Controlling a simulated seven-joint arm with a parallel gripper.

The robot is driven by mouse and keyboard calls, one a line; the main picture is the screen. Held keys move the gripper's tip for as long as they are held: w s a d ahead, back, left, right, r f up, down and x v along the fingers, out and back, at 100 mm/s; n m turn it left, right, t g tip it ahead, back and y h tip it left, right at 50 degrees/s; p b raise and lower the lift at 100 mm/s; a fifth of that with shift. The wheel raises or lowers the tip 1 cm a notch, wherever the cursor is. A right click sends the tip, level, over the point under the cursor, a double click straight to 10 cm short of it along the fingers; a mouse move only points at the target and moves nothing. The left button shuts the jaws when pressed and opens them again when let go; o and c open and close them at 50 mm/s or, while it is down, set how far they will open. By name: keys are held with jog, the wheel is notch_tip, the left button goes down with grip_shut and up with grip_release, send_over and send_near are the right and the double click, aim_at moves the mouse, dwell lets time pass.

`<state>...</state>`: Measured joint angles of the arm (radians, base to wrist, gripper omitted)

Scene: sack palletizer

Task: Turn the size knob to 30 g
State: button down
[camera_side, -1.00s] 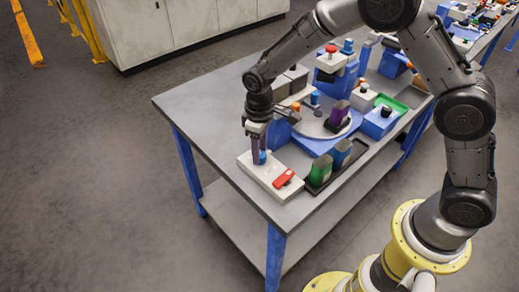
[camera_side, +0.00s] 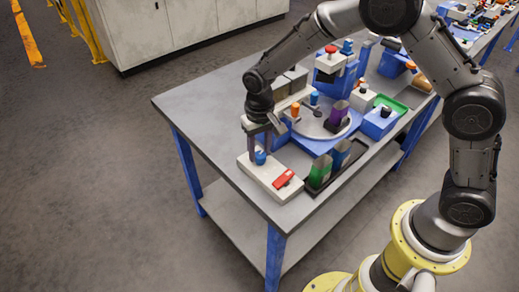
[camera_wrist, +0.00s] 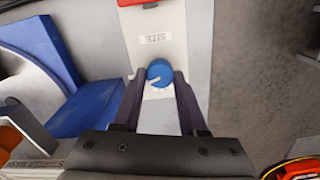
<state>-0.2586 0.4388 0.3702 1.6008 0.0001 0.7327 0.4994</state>
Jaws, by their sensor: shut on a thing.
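The blue size knob (camera_wrist: 160,72) sits on a white panel (camera_wrist: 165,115), below an upside-down "SIZE" label (camera_wrist: 158,38) in the wrist view. Its white pointer line points to the left and slightly down in that view. No gram marks are readable. My gripper (camera_wrist: 159,77) is shut on the knob, one dark finger on each side. In the side view my gripper (camera_side: 260,155) points down at the white control box (camera_side: 277,190), with the blue knob (camera_side: 260,158) between its fingers.
A red switch (camera_side: 284,178) is on the same box. A dark tray (camera_side: 334,172) with green and blue pouches stands to its right. A turntable (camera_side: 318,127) with a purple pouch lies behind. The table's left part is clear.

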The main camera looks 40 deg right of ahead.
aim_at(260, 153)
jog(key=shift+w+r, duration=0.1)
dwell(0.3)
jog(key=shift+c, duration=2.2)
grip_release()
notch_tip(260, 153, up, 14)
